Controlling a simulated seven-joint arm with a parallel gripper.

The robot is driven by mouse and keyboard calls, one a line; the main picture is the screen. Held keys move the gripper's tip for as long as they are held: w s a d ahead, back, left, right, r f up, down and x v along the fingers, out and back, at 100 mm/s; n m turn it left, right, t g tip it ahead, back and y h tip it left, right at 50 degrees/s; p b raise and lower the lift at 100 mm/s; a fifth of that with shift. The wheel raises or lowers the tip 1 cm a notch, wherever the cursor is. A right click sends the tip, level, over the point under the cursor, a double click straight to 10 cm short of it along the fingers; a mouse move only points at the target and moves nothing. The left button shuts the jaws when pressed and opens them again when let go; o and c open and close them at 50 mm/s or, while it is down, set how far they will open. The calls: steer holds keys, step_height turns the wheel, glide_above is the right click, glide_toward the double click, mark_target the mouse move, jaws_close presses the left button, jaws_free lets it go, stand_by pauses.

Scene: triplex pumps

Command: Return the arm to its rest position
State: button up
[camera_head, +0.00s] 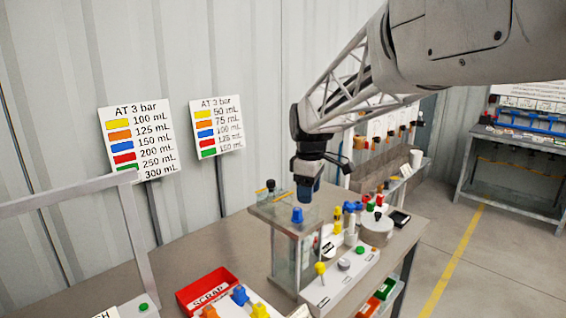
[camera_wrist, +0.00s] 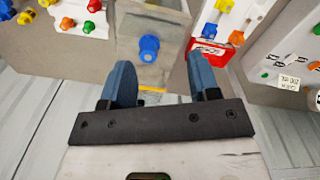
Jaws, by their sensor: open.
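My arm reaches in from the upper right in the head view, and my gripper (camera_head: 307,190) points down over the clear box (camera_head: 295,250) on the bench. Its blue fingers are open with nothing between them, as the wrist view (camera_wrist: 160,75) also shows. A blue nozzle (camera_head: 297,215) stands upright on top of the box, just below and beside the fingers in the head view. The same blue nozzle in the wrist view (camera_wrist: 149,47) appears between and beyond the fingertips, apart from them.
The bench holds a white block with a yellow nozzle (camera_head: 320,268), a round grey part (camera_head: 376,229) and a red SCRAP bin (camera_head: 205,289). Colored nozzles lie near the front. Two signs (camera_head: 139,137) (camera_head: 217,126) stand behind. A grey frame (camera_head: 125,225) rises at left. Space above the bench looks open.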

steer(key=s+d+f+m, duration=0.2)
steer(key=s+d+m, duration=0.1)
steer(key=s, duration=0.9)
steer(key=s+d+f+m+t, duration=0.1)
steer(key=s+d+m, duration=0.3)
steer(key=s, duration=0.8)
steer(key=s+d+f+m+t, duration=0.1)
steer(key=s+d+f+m, duration=0.2)
steer(key=s, duration=0.9)
steer(key=d+m, duration=0.1)
steer(key=m, duration=0.2)
steer(key=shift+d+f+m, duration=0.15)
steer(key=shift+f+m, duration=0.05)
steer(key=shift+m, duration=0.1)
steer(key=shift+w, duration=0.1)
